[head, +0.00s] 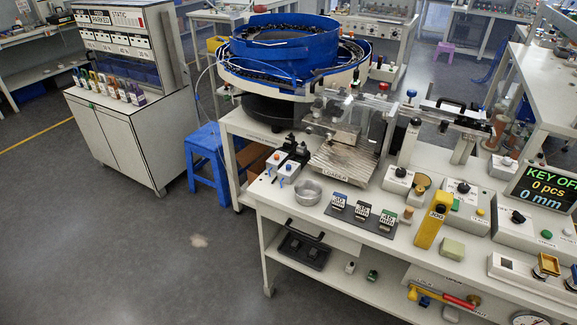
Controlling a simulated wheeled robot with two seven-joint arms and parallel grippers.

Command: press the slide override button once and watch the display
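The display (543,188) stands at the right edge of the workbench in the head view, on top of a pale control box. It reads "KEY OFF", "0 pcs" and "0 mm". That control box (508,232) has a black knob (518,217) and a green button (546,234). Another pale control box (470,212) to its left has a black knob, a green button (456,205) and a small yellow button (480,212). I cannot tell which button is the slide override; the labels are too small to read. Neither of my grippers is in view.
A yellow upright device (431,222) and a pale green block (453,248) stand near the front edge. A metal bowl (307,192) and several small labelled cards are to the left. A blue bowl feeder (285,48) is behind, a blue stool (207,160) beside. Open floor lies left.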

